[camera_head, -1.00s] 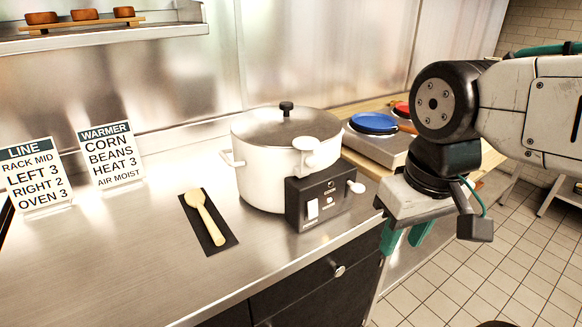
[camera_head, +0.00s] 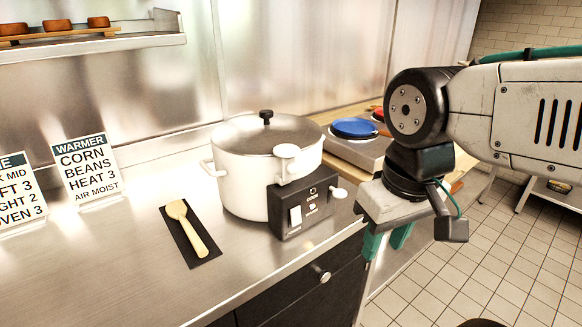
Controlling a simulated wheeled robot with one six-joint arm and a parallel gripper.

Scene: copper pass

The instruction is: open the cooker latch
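The white cooker (camera_head: 243,185) stands on the steel counter with its lid (camera_head: 265,136) on. A white latch (camera_head: 286,160) with a round end sits at the front of its rim, above the black control box (camera_head: 305,205). A white knob (camera_head: 338,193) sticks out from the right side of that box. My gripper (camera_head: 385,243) hangs to the right of the cooker, past the counter's front edge, pointing down. Two green fingers show below its body, with a gap between them, and nothing shows between them. It is apart from the cooker.
A wooden spoon (camera_head: 187,226) lies on a dark mat (camera_head: 172,240) left of the cooker. A burner (camera_head: 357,148) with a blue plate (camera_head: 354,127) stands behind right. A WARMER sign (camera_head: 86,168) stands at left. A drawer knob (camera_head: 325,277) juts below the counter edge.

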